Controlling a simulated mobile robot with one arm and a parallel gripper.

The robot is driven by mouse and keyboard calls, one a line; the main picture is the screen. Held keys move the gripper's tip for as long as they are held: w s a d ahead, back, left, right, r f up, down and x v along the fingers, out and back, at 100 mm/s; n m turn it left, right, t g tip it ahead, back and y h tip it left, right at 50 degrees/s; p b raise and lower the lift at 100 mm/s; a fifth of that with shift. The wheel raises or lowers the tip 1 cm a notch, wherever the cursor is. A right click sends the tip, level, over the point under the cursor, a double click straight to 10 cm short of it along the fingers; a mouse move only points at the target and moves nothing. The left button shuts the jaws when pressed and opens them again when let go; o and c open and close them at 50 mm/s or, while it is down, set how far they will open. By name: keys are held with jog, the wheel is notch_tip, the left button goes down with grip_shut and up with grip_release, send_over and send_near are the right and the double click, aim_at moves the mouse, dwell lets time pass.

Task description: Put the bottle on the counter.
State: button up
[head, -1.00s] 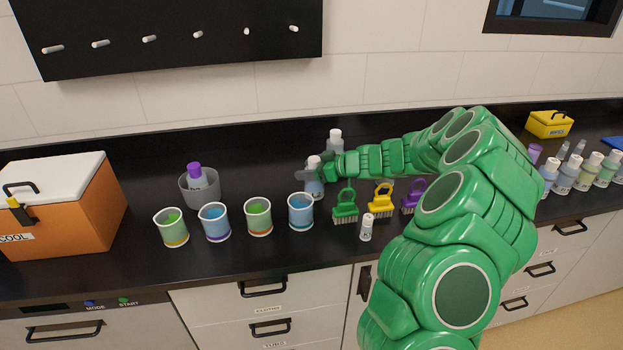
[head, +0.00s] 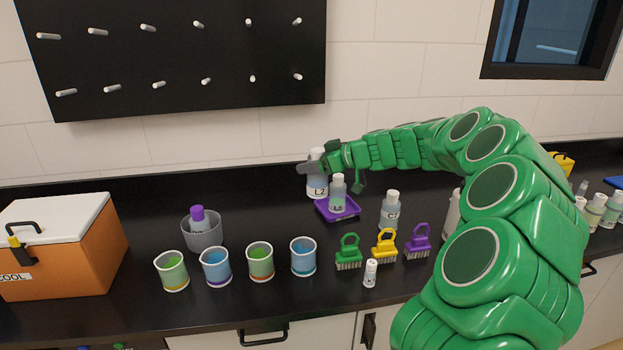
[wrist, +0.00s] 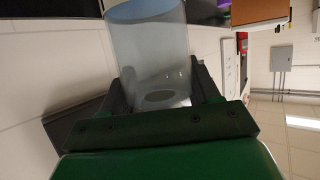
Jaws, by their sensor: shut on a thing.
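My gripper (head: 322,166) is shut on a clear bottle labelled L2 (head: 317,187) with a white cap. The bottle looks upright, at the back of the counter (head: 110,185), left of and behind another bottle labelled L5. I cannot tell if its base touches the counter. In the wrist view the clear, bluish body of the held bottle (wrist: 150,40) sits between the two dark fingers (wrist: 160,88); its label does not show there.
Bottle L5 (head: 338,195) stands on a purple tray (head: 350,213). Several cups (head: 260,262), brushes (head: 384,253), a small vial (head: 370,273) and bottle C7 (head: 389,210) stand nearer. A cooler (head: 95,255) is at left. Back-left counter is clear.

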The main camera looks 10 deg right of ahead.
jog(key=shift+r, duration=0.65)
jog(key=s+a+f+n+g+y, duration=0.1)
jog(key=s+a, duration=0.3)
jog(key=a, duration=0.5)
jog(key=s+a+f+n+g, duration=0.1)
jog(key=s+a, duration=0.2)
jog(key=a, duration=0.6)
jog(key=s+a+f+n+g+y, duration=0.15)
jog(key=s+a, duration=0.25)
jog(key=a, duration=0.5)
jog(key=s+a+f+n+g, duration=0.1)
jog(key=s+a+n+g, duration=0.3)
jog(key=s+a, duration=1.6)
jog(key=shift+w+a+f, duration=1.55)
jog(key=shift+w+f, duration=0.1)
jog(key=shift+f, duration=0.55)
jog(key=shift+w+a+f, duration=1.6)
jog(key=shift+w+f, duration=0.1)
jog(key=shift+f, duration=0.55)
jog(key=shift+w+a+f, duration=1.55)
jog(key=shift+w+f, duration=0.1)
jog(key=shift+f, duration=0.55)
jog(key=shift+f, duration=0.1)
